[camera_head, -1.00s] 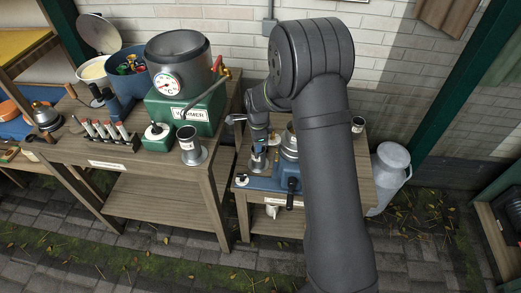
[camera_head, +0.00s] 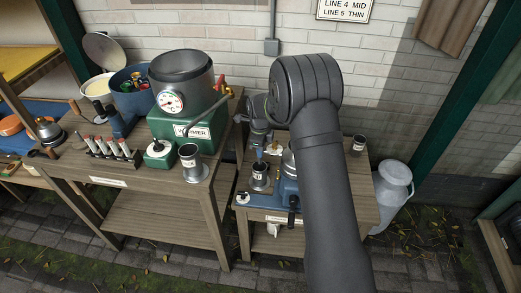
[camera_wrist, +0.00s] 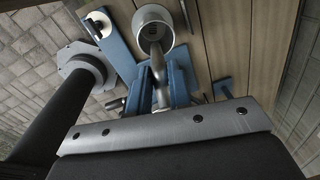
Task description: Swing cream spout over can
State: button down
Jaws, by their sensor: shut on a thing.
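My gripper (camera_wrist: 162,92) has blue fingers and is shut on the silver cream spout (camera_wrist: 158,68), seen in the wrist view. A metal can (camera_wrist: 153,24), open at the top, lies just past the spout in that picture. In the head view a small labelled can (camera_head: 259,178) stands on the small table, below my gripper (camera_head: 258,150). The blue machine with a metal bowl (camera_head: 288,165) stands right beside it, partly hidden by my arm. I cannot tell whether the spout's mouth is over the can.
A blue arm with a white knob (camera_wrist: 97,24) is near the can in the wrist view. The green warmer (camera_head: 186,126) with its pot and tap stands on the left bench, beside another can (camera_head: 193,163). A milk can (camera_head: 393,190) stands on the floor at the right.

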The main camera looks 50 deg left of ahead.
jog(key=shift+w, duration=0.15)
jog(key=c, duration=1.3)
grip_release()
jog(key=shift+c, duration=0.2)
jog(key=shift+r, duration=0.15)
jog(key=r, duration=0.7)
jog(key=shift+s+d+r, duration=0.1)
jog(key=shift+s+d, duration=0.05)
jog(key=shift+s, duration=0.15)
jog(key=f, duration=0.7)
jog(key=shift+w+f, duration=0.2)
jog(key=shift+f, duration=0.15)
jog(key=shift+s+r+n, duration=0.1)
jog(key=shift+s+n, duration=0.2)
